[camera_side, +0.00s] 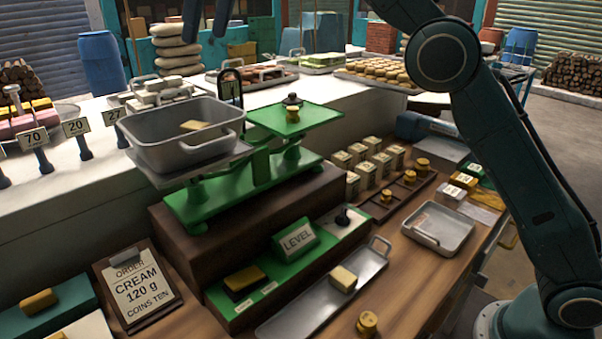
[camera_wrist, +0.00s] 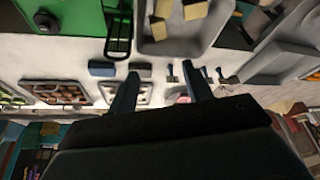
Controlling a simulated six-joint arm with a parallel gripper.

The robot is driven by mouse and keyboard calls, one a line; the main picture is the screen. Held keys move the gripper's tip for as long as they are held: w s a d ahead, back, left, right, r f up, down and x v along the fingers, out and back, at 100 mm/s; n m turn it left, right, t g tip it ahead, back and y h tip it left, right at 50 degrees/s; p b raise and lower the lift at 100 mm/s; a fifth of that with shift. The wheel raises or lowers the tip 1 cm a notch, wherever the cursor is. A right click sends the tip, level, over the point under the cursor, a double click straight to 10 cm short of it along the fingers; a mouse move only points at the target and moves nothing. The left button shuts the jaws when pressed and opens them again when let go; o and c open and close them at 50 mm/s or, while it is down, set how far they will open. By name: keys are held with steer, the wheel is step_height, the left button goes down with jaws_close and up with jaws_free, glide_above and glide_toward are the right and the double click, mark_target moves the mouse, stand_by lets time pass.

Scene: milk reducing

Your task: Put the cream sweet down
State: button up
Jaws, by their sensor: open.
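My gripper (camera_side: 207,16) is open and empty, high above the scale at the top edge of the side view. Its two parted fingers also show in the wrist view (camera_wrist: 160,90). A cream-yellow sweet (camera_side: 195,126) lies in the grey pan (camera_side: 150,150) of the green scale. The wrist view shows several such pieces (camera_wrist: 193,10) in that pan; the pan's near wall hides part of its inside in the side view. Another pale cream block (camera_side: 343,279) lies on the long metal tray (camera_side: 300,308). I cannot tell which piece is the task's sweet.
An order card (camera_side: 138,288) reads cream 120 g, coins ten. A small metal tray (camera_side: 437,228) on the right looks almost empty. Price signs (camera_side: 75,127) stand along the white counter at left.

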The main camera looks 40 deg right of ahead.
steer(key=s+d+f+m, duration=0.2)
steer(key=s+d, duration=1.2)
steer(key=s+d+f+m+h, duration=0.1)
steer(key=s+d+f, duration=0.2)
steer(key=s+f, duration=0.6)
steer(key=s+d+f+m+t, duration=0.1)
steer(key=s+d+f, duration=0.3)
steer(key=s+f, duration=0.6)
steer(key=shift+s+f+h, duration=0.2)
steer(key=shift+f+h, duration=0.1)
steer(key=shift+h, duration=0.1)
